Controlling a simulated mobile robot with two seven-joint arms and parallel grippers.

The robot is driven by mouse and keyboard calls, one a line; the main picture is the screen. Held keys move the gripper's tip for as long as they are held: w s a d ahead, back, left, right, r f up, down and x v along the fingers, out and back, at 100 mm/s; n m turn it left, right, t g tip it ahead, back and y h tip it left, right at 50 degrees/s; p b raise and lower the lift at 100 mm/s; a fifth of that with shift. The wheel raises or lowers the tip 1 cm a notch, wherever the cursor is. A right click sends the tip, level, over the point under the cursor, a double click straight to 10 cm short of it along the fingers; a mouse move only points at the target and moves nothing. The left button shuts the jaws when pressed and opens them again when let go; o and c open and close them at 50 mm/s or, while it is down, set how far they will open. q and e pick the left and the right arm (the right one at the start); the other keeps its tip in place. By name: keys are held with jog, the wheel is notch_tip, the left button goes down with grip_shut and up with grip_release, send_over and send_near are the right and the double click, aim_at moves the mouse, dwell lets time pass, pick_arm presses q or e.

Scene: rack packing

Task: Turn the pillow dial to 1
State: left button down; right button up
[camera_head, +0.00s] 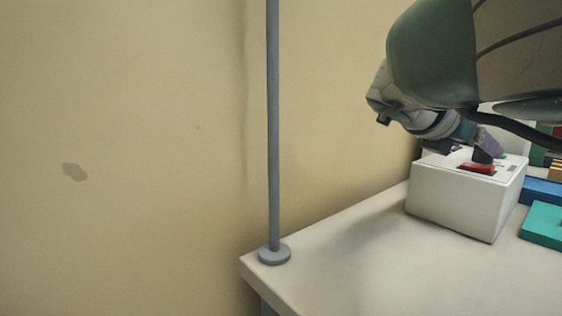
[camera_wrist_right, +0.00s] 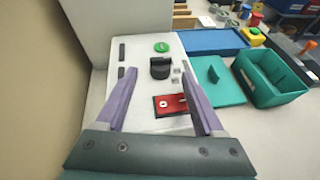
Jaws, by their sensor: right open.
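A white box (camera_head: 450,199) stands on the table in the head view. In the right wrist view its sloped top (camera_wrist_right: 140,50) carries a black dial (camera_wrist_right: 160,62) with a raised grip, which I take for the pillow dial. Its number marks are too small to read. A green button (camera_wrist_right: 161,47) is beyond it and a red panel (camera_wrist_right: 165,111) is nearer. My right gripper (camera_wrist_right: 159,76) is open, with its purple fingers on either side of the dial and apart from it. The right gripper (camera_head: 485,146) partly hides the box top in the head view. My left gripper is not in view.
A teal plate (camera_wrist_right: 221,91), a teal bin (camera_wrist_right: 287,95) and a blue tray (camera_wrist_right: 213,44) are right of the box. A yellow container (camera_wrist_right: 253,38) is farther back. A grey post (camera_head: 273,120) rises at the table corner. The table front (camera_head: 370,270) is clear.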

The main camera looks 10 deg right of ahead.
aim_at(481, 152)
jog(key=shift+b+x, duration=0.5)
jog(key=shift+x, duration=1.65)
jog(key=shift+r, duration=0.1)
grip_shut()
